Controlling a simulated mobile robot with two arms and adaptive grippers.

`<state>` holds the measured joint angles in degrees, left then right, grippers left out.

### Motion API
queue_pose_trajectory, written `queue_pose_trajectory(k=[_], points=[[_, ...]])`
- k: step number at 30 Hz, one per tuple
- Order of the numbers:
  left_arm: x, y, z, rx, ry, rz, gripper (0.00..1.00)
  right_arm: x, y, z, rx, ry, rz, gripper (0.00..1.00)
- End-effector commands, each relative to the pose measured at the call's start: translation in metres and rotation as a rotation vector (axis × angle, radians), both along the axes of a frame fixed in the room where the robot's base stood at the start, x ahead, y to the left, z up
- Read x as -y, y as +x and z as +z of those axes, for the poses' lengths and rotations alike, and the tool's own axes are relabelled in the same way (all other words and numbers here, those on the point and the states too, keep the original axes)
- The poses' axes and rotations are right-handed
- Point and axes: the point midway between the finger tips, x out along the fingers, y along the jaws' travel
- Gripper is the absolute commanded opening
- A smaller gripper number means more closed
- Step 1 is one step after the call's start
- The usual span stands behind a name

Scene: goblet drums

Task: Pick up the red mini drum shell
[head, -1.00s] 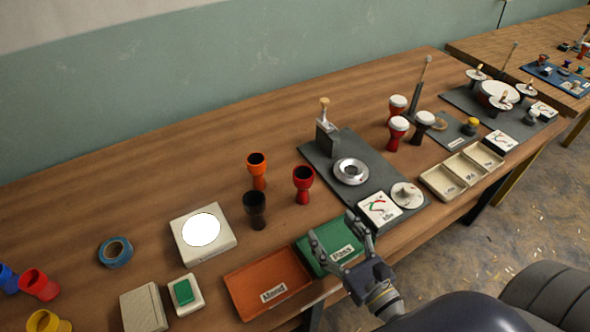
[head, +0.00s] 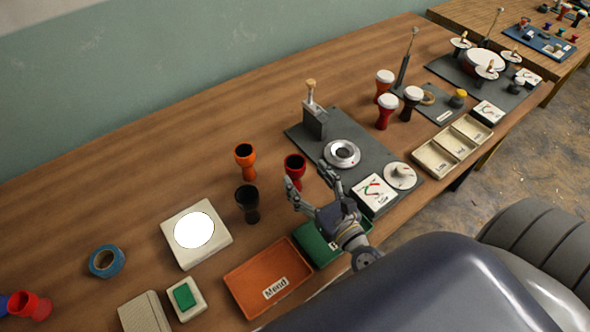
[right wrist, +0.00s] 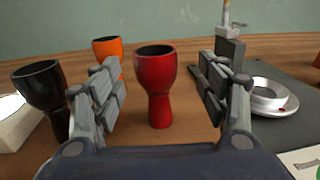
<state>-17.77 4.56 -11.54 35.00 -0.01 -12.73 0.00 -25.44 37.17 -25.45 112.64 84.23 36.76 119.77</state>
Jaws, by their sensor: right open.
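The red mini drum shell (head: 294,167) stands upright on the table, partly hidden by my right gripper in the head view. It is a goblet shape with an open dark top. My right gripper (head: 309,184) is open and empty, just in front of the shell. In the right wrist view the red shell (right wrist: 156,84) shows between the two spread fingers of my right gripper (right wrist: 162,90), a little beyond them. I see no contact. My left gripper is not in view.
A black shell (head: 247,203) and an orange shell (head: 245,160) stand left of the red one. A dark mat with a silver ring fixture (head: 342,153) lies to the right. The green tray (head: 312,245) and orange Mend tray (head: 268,278) lie in front. A white lit pad (head: 168,232) is further left.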

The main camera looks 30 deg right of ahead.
Motion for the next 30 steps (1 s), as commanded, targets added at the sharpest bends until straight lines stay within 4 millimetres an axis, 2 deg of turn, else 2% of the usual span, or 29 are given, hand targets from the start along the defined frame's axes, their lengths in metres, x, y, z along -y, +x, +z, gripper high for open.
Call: queue_pose_trajectory(k=[3,6,12,20,27,30], points=[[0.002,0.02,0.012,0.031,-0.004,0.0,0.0,-0.004,0.015,0.005,0.004,0.0,0.0,0.68],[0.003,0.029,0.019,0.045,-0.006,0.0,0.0,-0.007,0.028,0.005,0.002,0.0,0.0,0.68],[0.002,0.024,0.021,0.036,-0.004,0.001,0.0,-0.007,0.045,0.002,0.001,0.0,0.0,0.68],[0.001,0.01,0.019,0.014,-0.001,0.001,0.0,-0.007,0.046,0.001,0.0,0.0,0.0,0.68],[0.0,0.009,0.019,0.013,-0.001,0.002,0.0,-0.007,0.046,0.001,0.0,0.0,0.0,0.19],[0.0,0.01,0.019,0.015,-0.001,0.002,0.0,-0.007,0.046,0.001,0.001,0.0,0.0,0.19]])
